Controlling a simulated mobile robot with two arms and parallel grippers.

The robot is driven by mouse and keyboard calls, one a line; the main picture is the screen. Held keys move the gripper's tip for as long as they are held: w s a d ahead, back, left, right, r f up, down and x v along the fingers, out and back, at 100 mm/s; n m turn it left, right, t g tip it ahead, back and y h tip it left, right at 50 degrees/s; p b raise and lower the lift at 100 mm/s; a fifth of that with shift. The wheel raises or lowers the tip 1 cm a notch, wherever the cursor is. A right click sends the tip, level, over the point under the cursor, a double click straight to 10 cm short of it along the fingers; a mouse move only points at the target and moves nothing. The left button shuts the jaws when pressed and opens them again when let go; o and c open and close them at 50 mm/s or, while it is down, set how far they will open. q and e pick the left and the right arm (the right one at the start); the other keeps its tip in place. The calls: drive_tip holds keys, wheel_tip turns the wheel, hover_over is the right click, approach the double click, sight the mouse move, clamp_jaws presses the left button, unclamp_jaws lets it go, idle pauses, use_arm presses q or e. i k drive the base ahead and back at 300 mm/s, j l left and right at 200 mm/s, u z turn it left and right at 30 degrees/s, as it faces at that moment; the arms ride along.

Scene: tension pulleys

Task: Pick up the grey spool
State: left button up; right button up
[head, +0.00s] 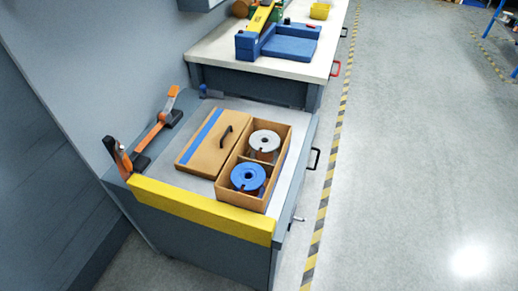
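The grey spool (265,141) stands in the far compartment of an open cardboard-brown box (237,197) on the near workbench, its light grey flange with a dark centre hole facing up. A blue spool (248,178) sits in the near compartment of the same box. The box walls hide the lower parts of both spools. Neither of my grippers shows in the head view, and nothing is seen touching the spools.
A brown lid (207,149) with a black handle and blue stripe lies left of the box. An orange-and-black fixture (149,134) stands along the bench's left side. A yellow bar (200,208) edges the front. Another bench (220,52) holds blue parts behind.

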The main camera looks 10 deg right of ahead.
sight(265, 150)
drive_tip(key=l+u, duration=0.35)
drive_tip(key=k+l+u, duration=0.15)
drive_tip(key=l+u, duration=0.15)
drive_tip(key=k+l+u, duration=0.15)
drive_tip(key=l+u, duration=0.2)
drive_tip(key=k+l+u, duration=0.15)
drive_tip(key=l+u, duration=0.15)
